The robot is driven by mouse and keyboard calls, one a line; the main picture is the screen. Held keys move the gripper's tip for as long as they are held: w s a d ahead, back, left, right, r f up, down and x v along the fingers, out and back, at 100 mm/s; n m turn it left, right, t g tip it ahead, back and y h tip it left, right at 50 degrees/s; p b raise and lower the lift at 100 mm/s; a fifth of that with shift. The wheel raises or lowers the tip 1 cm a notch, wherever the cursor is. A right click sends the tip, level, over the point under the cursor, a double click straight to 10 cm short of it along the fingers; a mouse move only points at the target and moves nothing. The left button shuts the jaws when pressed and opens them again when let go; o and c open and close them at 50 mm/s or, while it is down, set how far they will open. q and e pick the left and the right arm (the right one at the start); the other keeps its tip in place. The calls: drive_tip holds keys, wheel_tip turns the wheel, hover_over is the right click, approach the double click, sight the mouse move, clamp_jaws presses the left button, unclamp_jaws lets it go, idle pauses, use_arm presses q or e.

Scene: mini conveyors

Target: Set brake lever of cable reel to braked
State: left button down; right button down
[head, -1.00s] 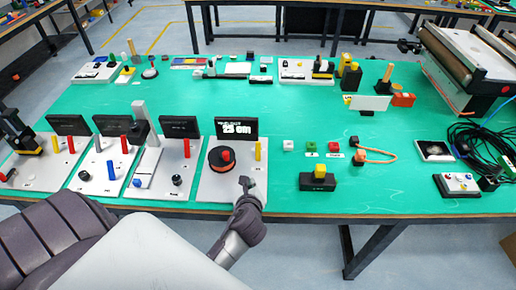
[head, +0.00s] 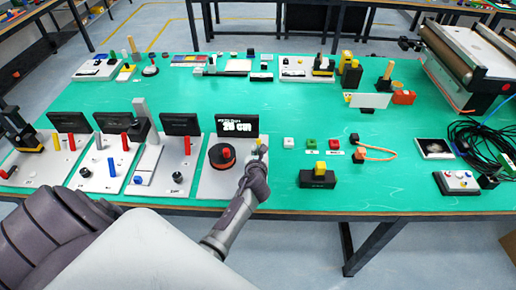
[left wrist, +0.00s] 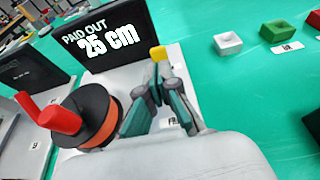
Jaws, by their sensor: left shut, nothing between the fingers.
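The cable reel (head: 222,158) is a black drum with an orange band and a red handle on a pale base plate (head: 212,188). It also shows in the left wrist view (left wrist: 98,112). A black display behind it (head: 237,126) reads "PAID OUT 25 cm". The yellow brake lever (left wrist: 158,51) is right of the reel; only its top shows, the rest hidden behind my fingers. My left gripper (head: 262,151) is shut with nothing between its fingers, close in front of the lever; I cannot tell whether they touch. My right gripper is not in view.
Similar stations with black displays and coloured levers stand to the left, such as one with a red lever (head: 187,145). To the right are a white block (head: 289,143), a green block (head: 311,143) and a black block with a yellow top (head: 319,178). Green tabletop lies open between.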

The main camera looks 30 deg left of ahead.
sight(258, 142)
use_arm(q)
drive_tip(key=shift+x, duration=1.05)
drive_tip(key=shift+w+a, duration=0.45)
drive_tip(key=shift+w, duration=0.15)
drive_tip(key=shift+s+r, duration=0.1)
drive_tip(key=shift+r, duration=0.2)
